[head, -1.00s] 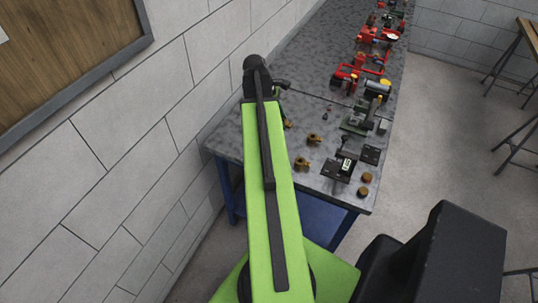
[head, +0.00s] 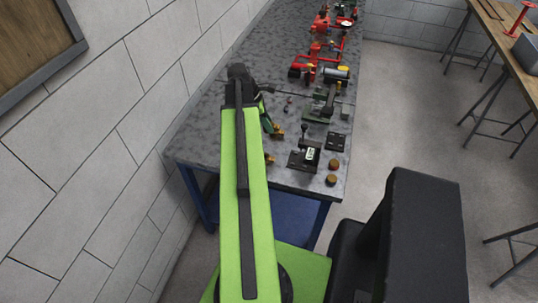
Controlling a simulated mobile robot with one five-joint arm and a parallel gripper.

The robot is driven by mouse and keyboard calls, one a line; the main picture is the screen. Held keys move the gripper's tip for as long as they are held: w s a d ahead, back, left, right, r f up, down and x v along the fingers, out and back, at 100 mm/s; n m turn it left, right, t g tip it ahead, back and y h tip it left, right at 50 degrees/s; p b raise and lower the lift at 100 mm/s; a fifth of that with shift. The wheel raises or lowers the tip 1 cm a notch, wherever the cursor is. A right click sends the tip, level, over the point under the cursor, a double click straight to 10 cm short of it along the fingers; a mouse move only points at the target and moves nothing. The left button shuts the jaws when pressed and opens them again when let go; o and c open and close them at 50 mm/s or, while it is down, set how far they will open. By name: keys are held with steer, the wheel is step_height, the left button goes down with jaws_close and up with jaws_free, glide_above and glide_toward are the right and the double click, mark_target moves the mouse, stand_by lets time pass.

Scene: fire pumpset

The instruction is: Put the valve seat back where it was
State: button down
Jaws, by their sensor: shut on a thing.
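My gripper (head: 269,124) shows only in part, just right of the far end of my green arm, low over the near part of the grey workbench (head: 200,135). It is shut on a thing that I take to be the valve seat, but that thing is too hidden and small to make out. A brass-coloured fitting (head: 278,130) shows right at the gripper's tip; whether they touch I cannot tell. Another brass fitting (head: 269,158) lies nearer, partly behind my arm.
A black plate device with a lever (head: 302,157), two round brown caps (head: 333,166) and a dark block (head: 336,141) stand at the bench's near right. Red pump parts (head: 320,50) line the back.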

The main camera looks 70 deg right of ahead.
steer(key=shift+s, duration=0.25)
step_height(320, 180, down, 10)
steer(key=b, duration=1)
steer(key=shift+f, duration=0.2)
steer(key=shift+r, duration=0.15)
steer(key=c, duration=0.9)
jaws_free()
steer(key=shift+w+r+p, duration=0.1)
steer(key=shift+r+p, duration=0.2)
steer(key=shift+p, duration=0.1)
steer(key=p+v, duration=1)
steer(key=v, duration=0.1)
steer(key=shift+w+r, duration=0.15)
